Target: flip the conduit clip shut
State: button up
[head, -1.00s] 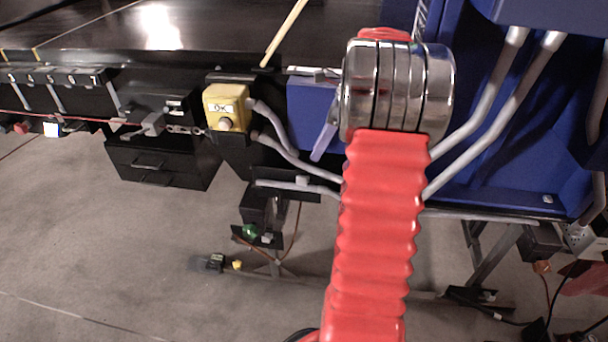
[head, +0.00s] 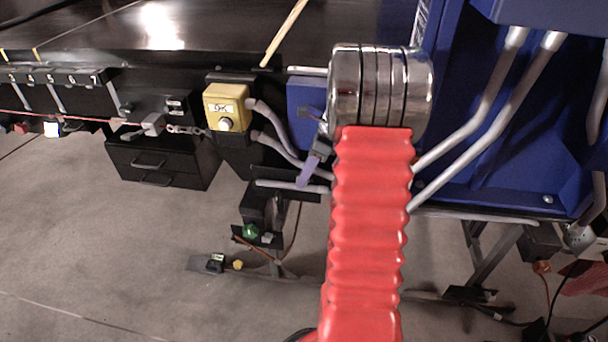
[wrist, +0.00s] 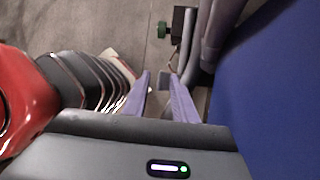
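My gripper (head: 307,174) shows in the head view as purple fingers at the left of my red arm, pointing down-left across the grey conduits (head: 285,147). In the wrist view my gripper (wrist: 160,84) has its two purple fingers apart, with a narrow gap and nothing seen held between them. Grey conduits (wrist: 207,45) run close by, just right of the right fingertip. I cannot make out the conduit clip for sure; the fingers cover part of the conduit area in the head view. Whether the fingers touch a conduit cannot be told.
A yellow button box (head: 226,107) sits left of the conduits. A blue panel (head: 490,120) fills the right side, and its blue face (wrist: 270,90) is close in the wrist view. A green knob (head: 250,231) is below. Open floor (head: 110,250) lies lower left.

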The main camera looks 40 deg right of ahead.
jog(key=shift+c, duration=0.5)
grip_shut()
dwell(0.8)
